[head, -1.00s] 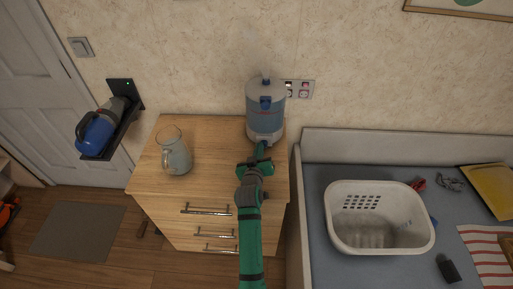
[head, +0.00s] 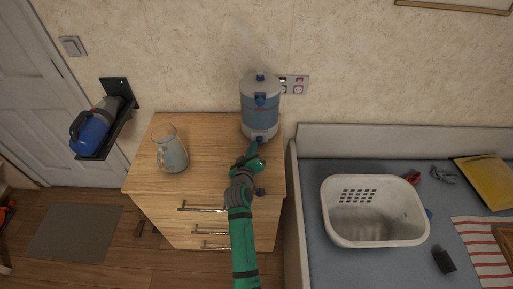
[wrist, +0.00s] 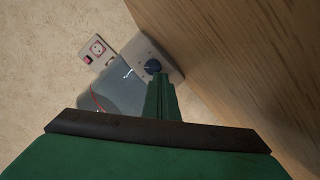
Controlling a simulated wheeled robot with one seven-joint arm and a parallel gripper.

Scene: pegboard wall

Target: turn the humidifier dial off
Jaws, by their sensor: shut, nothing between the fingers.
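The humidifier (head: 260,102) stands at the back right of the wooden dresser, against the wall, with faint mist above it. Its white base carries a dark dial (wrist: 153,67), seen clearly in the wrist view, where the picture is turned on its side. My gripper (wrist: 160,84) is shut and empty, with its green fingertips just in front of the dial. I cannot tell whether they touch it. In the head view my gripper (head: 257,145) is at the front of the base, and the dial is mostly hidden behind it.
A glass pitcher (head: 171,152) stands on the dresser (head: 207,130) to the left. A wall socket (head: 293,85) is behind the humidifier. A white basket (head: 345,229) sits on the blue bed at right. A blue handheld vacuum (head: 92,130) hangs on the left wall.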

